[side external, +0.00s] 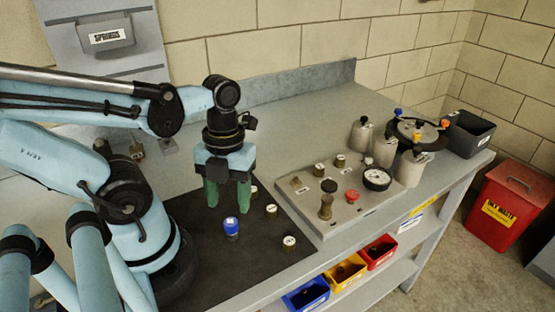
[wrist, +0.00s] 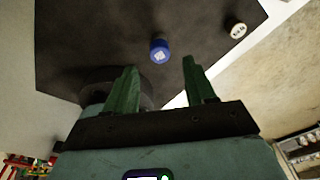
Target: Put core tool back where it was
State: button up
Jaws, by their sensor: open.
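I cannot tell for sure which piece is the core tool. A short blue-capped cylinder (side external: 232,228) stands upright on the black mat (side external: 200,255); its top, with a white label, also shows in the wrist view (wrist: 159,50). My gripper (side external: 227,203) is above the mat, pointing down, with its green fingers apart and nothing between them. In the wrist view the fingertips (wrist: 160,68) are spread on either side of the line to the blue cylinder, which lies beyond them. Several white-topped pieces, such as one at the mat's front (side external: 289,243), stand on the mat.
A grey panel (side external: 320,225) right of the mat carries a gauge (side external: 377,178), a red button (side external: 352,196) and several fittings. Grey canisters (side external: 361,136) and a round rack (side external: 420,130) stand behind. Blue, yellow and red bins (side external: 306,294) sit below the front edge.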

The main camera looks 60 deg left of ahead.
notch_tip(320, 180, up, 6)
jog(key=w+n+t+y, duration=0.1)
jog(key=w+n+t, duration=0.7)
jog(key=n, duration=1.9)
jog(key=w, duration=0.4)
jog(key=shift+w+d+f, duration=0.15)
jog(key=shift+w+d, duration=0.05)
jog(key=shift+w, duration=0.1)
jog(key=shift+o, duration=0.3)
